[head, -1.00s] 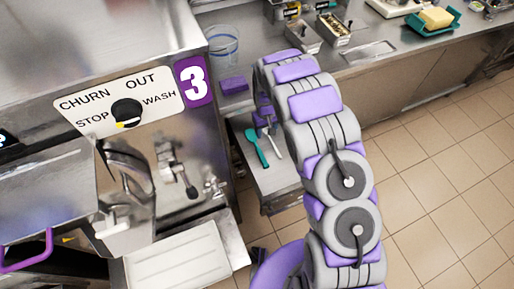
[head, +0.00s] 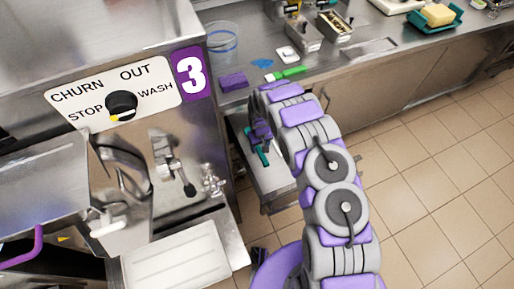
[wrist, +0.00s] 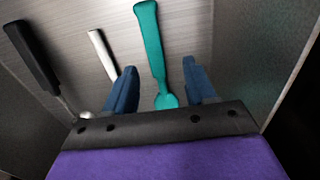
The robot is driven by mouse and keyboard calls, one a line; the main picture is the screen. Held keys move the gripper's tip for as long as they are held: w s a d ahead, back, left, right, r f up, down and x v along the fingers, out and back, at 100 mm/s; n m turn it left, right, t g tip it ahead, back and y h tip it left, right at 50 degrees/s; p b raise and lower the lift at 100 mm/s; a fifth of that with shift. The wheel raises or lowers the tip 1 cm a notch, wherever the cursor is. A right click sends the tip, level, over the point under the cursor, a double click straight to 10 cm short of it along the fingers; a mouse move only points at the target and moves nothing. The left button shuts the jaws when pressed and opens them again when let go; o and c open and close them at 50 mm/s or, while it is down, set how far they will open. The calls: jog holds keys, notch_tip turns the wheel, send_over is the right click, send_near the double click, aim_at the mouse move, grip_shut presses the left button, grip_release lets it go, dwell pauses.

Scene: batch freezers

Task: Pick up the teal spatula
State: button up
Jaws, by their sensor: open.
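The teal spatula (wrist: 151,38) lies on a metal surface in the wrist view, its handle pointing away and its small end near my gripper. My gripper (wrist: 160,88) is open, with one blue finger on each side of the spatula's lower part. Whether the fingers are at the spatula's height I cannot tell. In the head view, my gripper (head: 262,139) is over the drawer-like metal tray, and part of the teal spatula (head: 263,157) shows beside it; the rest is hidden by the arm.
In the wrist view, a white-handled tool (wrist: 101,52) and a black-handled tool (wrist: 34,54) lie left of the spatula. A tray wall (wrist: 262,60) rises close on the right. On the counter above are a purple sponge (head: 234,81) and a green-handled brush (head: 287,73).

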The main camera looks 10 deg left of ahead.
aim_at(261, 153)
jog(key=shift+w+d+f+b, duration=0.15)
jog(key=shift+f+b, duration=0.3)
jog(key=shift+f, duration=1.15)
jog(key=shift+w+d+f+b, duration=0.15)
jog(key=shift+f+b, duration=0.3)
jog(key=shift+f, duration=1.1)
jog(key=shift+s+r, duration=0.1)
jog(key=shift+c, duration=0.2)
grip_shut()
